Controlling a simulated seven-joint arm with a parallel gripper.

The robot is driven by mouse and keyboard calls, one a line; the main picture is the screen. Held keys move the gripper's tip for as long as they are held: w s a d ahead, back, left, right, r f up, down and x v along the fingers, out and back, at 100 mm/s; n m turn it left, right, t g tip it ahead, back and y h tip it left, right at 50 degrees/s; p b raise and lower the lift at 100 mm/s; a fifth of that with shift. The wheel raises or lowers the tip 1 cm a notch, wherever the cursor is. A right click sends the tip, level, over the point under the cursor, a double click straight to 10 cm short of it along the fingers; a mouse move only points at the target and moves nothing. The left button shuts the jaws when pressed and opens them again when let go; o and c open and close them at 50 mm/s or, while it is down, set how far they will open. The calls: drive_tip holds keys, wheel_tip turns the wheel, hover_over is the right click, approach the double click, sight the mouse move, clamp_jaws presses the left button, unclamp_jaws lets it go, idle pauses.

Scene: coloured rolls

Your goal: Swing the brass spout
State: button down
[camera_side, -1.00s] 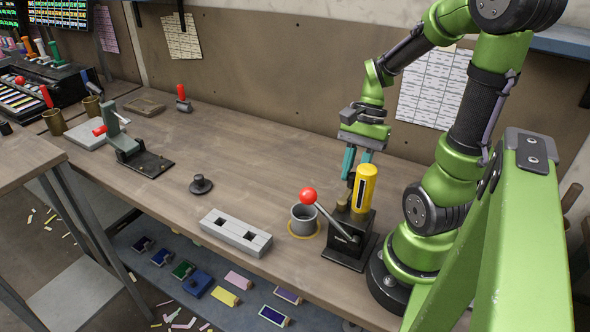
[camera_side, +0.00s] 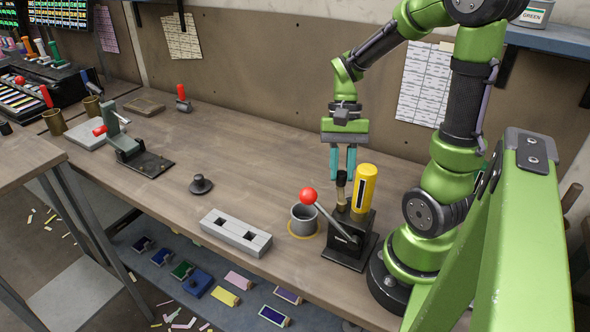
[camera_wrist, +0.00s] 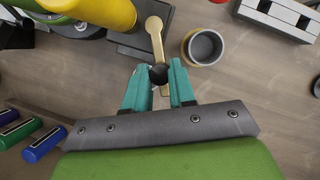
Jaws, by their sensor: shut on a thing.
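The brass spout (camera_wrist: 155,42) reaches from the black dispenser block with the yellow cylinder (camera_side: 364,188) and ends in a black knob (camera_wrist: 158,74). In the side view the spout (camera_side: 341,196) stands beside the yellow cylinder, its knob at the fingertips. My gripper (camera_wrist: 158,85) has its teal fingers shut on the black knob, one on each side; it also shows in the side view (camera_side: 342,176). The grey cup (camera_wrist: 203,46) is to the right of the spout in the wrist view, apart from it. In the side view the cup (camera_side: 303,220) stands in a yellow ring.
A red-balled lever (camera_side: 308,196) juts from the block toward the cup. A pale slotted block (camera_side: 236,233) and a black knobbed disc (camera_side: 201,185) lie left of the cup. Coloured rolls (camera_wrist: 44,144) show at left in the wrist view.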

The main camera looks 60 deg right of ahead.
drive_tip(key=w+a+n+g+h, duration=0.2)
drive_tip(key=w+a+n+h, duration=0.1)
drive_tip(key=n, duration=0.9)
drive_tip(key=shift+w+a+n+h, duration=0.3)
drive_tip(key=shift+a+h, duration=0.2)
drive_tip(key=shift+a, duration=0.75)
drive_tip(key=shift+a+r, duration=0.1)
drive_tip(key=c, duration=0.9)
unclamp_jaws()
drive_tip(key=shift+c, duration=0.2)
drive_tip(key=shift+s+g, duration=0.1)
drive_tip(key=shift+g, duration=0.2)
